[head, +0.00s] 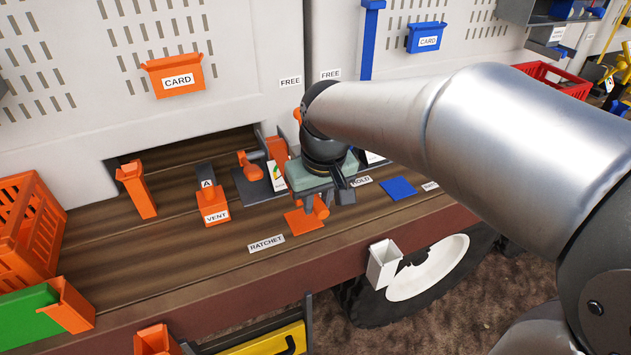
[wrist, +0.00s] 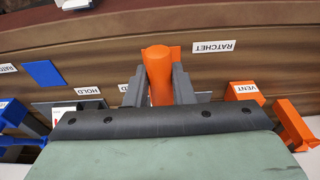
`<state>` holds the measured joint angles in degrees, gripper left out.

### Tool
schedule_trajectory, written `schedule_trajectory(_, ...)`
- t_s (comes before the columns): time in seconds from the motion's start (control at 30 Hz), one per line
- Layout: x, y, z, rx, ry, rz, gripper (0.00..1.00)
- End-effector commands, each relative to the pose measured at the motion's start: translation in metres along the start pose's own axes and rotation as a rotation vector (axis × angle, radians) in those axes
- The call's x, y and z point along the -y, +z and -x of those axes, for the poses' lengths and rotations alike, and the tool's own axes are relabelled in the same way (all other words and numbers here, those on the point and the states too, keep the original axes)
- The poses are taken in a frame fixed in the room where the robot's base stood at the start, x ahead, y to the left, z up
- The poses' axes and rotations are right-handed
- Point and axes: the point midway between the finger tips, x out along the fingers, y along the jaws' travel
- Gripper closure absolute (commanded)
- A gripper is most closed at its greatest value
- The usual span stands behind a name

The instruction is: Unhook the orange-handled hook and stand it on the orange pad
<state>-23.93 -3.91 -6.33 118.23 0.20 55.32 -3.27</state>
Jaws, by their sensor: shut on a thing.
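My gripper (head: 322,192) is shut on an upright orange handle (head: 321,208), which I take for the orange-handled hook. In the wrist view, the two grey fingers (wrist: 158,84) lie on either side of the handle (wrist: 158,62). No hook end shows; the gripper hides part of the piece. The orange pad (head: 297,222) lies on the wooden deck behind the RATCHET label, directly under or just beside the handle. A corner of the pad shows in the wrist view (wrist: 175,51). I cannot tell whether the handle's foot touches the pad.
Left of my gripper are an orange-and-grey piece (head: 249,168) by a dark pad, the orange VENT block (head: 214,212) and an orange post (head: 137,188). A blue pad (head: 397,188) lies right. A white holder (head: 383,262) hangs at the front edge. Bare deck lies front left.

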Motion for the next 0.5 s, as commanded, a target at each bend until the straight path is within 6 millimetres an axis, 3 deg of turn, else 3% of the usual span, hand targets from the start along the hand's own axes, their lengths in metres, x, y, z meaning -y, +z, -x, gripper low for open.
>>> schedule_trajectory(0.5,0.0,0.008,-0.044,-0.001,0.0,0.0,1.0)
